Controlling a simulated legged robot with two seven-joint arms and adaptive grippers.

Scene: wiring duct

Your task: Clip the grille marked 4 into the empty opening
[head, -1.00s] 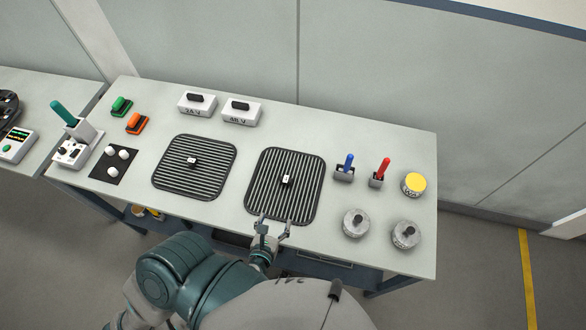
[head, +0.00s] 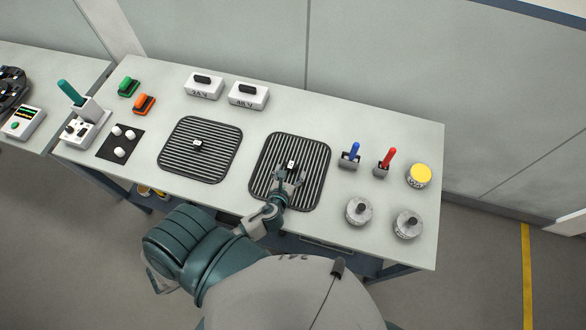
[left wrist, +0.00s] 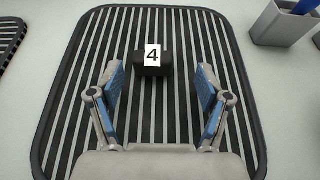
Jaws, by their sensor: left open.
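The grille marked 4 (head: 310,184) is a dark slatted panel with rounded corners, lying on the light worktop. In the left wrist view the grille (left wrist: 196,50) fills most of the picture, with a black knob (left wrist: 153,63) labelled 4 near its middle. My left gripper (head: 290,178) is open over the grille, just short of the knob; in the left wrist view its fingers (left wrist: 160,85) stand apart, with the knob ahead between them. I cannot tell any contact. My right gripper is not in view. The empty opening is not clearly seen.
A second grille (head: 212,165) lies to the left. Blue (head: 353,152) and red (head: 389,157) levers, a yellow-topped knob (head: 419,174) and grey knobs (head: 359,210) stand to the right. White boxes (head: 248,95) are at the back. Green and orange switches (head: 144,103) are back left.

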